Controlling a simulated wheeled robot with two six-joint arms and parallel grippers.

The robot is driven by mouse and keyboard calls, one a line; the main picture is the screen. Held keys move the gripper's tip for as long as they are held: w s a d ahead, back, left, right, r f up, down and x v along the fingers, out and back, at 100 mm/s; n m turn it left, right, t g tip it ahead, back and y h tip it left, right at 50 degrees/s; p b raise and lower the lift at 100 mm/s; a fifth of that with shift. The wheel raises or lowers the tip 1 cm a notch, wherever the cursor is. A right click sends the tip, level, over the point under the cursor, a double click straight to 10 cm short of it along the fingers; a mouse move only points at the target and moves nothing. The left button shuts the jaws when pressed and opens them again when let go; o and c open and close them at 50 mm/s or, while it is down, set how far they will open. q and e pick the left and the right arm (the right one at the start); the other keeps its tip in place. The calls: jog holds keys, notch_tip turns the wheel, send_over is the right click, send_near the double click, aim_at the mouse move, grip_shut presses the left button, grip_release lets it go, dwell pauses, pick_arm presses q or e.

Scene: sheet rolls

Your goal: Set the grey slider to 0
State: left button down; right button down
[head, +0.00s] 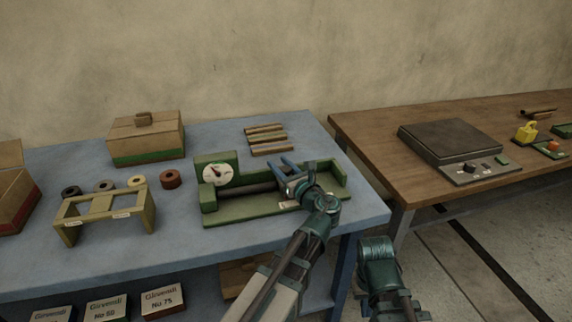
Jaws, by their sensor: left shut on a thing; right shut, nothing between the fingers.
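A green gauge (252,212) with a white round dial (216,173) stands on the blue table. The dial has a dark pointer with some red; its numbers are too small to read. A dark grey bar (255,189) runs along the gauge from the dial side to my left gripper (291,172). My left gripper is over the right half of the gauge and shut on what seems to be the grey slider, which it mostly hides. My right gripper (377,250) is shut and empty, low in front of the table's right end.
A yellow-green stand (103,203) and several small rolls (171,179) are left of the gauge. Behind are a cardboard box (146,139) and several tan rolls (268,140). A brown table (375,140) with a dark scale (450,142) stands right, across a gap.

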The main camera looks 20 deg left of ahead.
pick_arm(q)
jog(key=shift+s+a+r, duration=0.1)
jog(key=shift+s+a, duration=0.35)
jog(key=shift+a, duration=0.35)
pick_arm(e)
jog(key=shift+s+a, duration=0.2)
jog(key=shift+a, duration=0.05)
pick_arm(q)
jog(key=shift+c, duration=2.3)
grip_release()
jog(key=shift+a, duration=0.15)
pick_arm(e)
jog(key=shift+a, duration=0.15)
pick_arm(q)
jog(key=shift+s+d, duration=0.15)
jog(key=shift+d, duration=0.05)
